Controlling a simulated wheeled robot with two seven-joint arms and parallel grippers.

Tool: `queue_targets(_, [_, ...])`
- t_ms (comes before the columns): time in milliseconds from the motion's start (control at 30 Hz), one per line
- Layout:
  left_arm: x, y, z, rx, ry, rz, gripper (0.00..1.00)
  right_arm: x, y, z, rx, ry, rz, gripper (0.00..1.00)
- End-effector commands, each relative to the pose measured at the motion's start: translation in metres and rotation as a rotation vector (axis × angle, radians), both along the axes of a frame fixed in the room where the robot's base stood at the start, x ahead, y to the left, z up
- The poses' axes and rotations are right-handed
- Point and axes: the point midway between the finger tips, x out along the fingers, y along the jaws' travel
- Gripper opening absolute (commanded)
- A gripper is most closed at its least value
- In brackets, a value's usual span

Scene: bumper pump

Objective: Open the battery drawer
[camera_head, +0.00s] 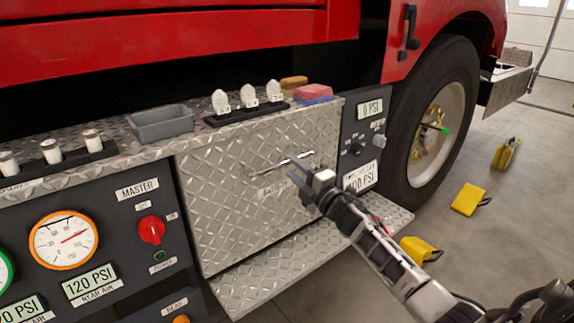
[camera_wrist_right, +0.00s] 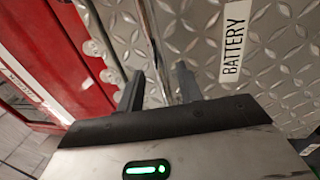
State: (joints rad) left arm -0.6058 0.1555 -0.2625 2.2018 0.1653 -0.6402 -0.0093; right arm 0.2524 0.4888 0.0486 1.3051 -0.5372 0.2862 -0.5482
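The battery drawer (camera_head: 240,200) is a closed diamond-plate front panel below the counter, with a thin horizontal bar handle (camera_head: 268,169). A white label (camera_wrist_right: 234,40) in the right wrist view reads BATTERY. My right gripper (camera_head: 300,174) is at the right part of the handle, close to the panel. In the right wrist view its two dark fingers stand apart, with a narrow metal bar (camera_wrist_right: 156,45), seemingly the handle, running between them. I cannot tell whether the fingers touch it. My left gripper is not in view.
A grey tray (camera_head: 161,123), a rack of white tags (camera_head: 247,101) and sponges (camera_head: 313,91) sit on the counter (camera_head: 110,160) above. A diamond-plate step (camera_head: 340,240) juts out below the drawer. Gauge panels flank it. Yellow chocks (camera_head: 468,199) lie on the floor by the wheel.

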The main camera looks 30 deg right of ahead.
Motion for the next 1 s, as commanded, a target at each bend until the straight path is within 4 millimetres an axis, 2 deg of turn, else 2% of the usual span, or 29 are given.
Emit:
queue_targets(100, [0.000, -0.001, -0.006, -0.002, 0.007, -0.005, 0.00, 0.020, 0.002, 0.004, 0.002, -0.002, -0.001, 0.36])
queue_targets(233, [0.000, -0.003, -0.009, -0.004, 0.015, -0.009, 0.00, 0.033, 0.003, 0.006, 0.002, -0.001, 0.000, 0.36])
queue_targets(633, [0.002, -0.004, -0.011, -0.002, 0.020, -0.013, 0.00, 0.039, 0.004, 0.007, 0.002, 0.001, 0.001, 0.36])
queue_targets(667, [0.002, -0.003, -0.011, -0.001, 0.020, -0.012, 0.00, 0.039, 0.004, 0.007, 0.002, 0.001, 0.001, 0.30])
queue_targets(767, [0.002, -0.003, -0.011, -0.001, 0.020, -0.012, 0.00, 0.039, 0.004, 0.007, 0.002, 0.001, 0.001, 0.02])
queue_targets(800, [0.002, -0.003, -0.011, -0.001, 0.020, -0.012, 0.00, 0.039, 0.004, 0.007, 0.002, 0.001, 0.001, 0.00])
queue_targets(1000, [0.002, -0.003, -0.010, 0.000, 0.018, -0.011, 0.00, 0.038, 0.005, 0.007, 0.002, 0.001, 0.004, 0.00])
